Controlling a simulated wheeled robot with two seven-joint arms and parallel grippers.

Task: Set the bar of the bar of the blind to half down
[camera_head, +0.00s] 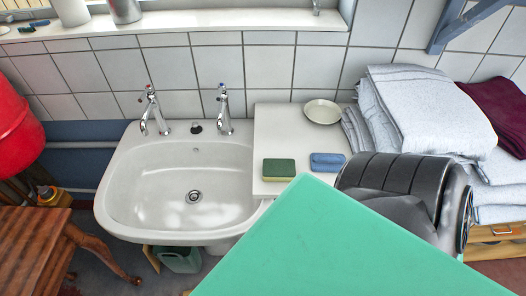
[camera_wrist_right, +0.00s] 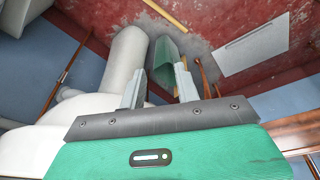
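The blind and its bar are not visible in either view; only the lower edge of a window and its white sill (camera_head: 180,22) show at the top of the head view. My right gripper (camera_wrist_right: 161,72) shows in the wrist view, its two grey fingers apart with nothing between them. It points down toward the floor below the sink, with a green bin (camera_wrist_right: 168,58) beyond the fingers. A large teal part and a dark joint of my own arm cover the lower right of the head view. My left gripper is not in view.
A white sink (camera_head: 180,190) with two taps stands against the tiled wall. A counter (camera_head: 275,135) beside it holds a sponge (camera_head: 278,169), a blue item (camera_head: 327,162) and a dish (camera_head: 322,112). Folded towels (camera_head: 425,105) are stacked right. A wooden table (camera_head: 35,240) stands left.

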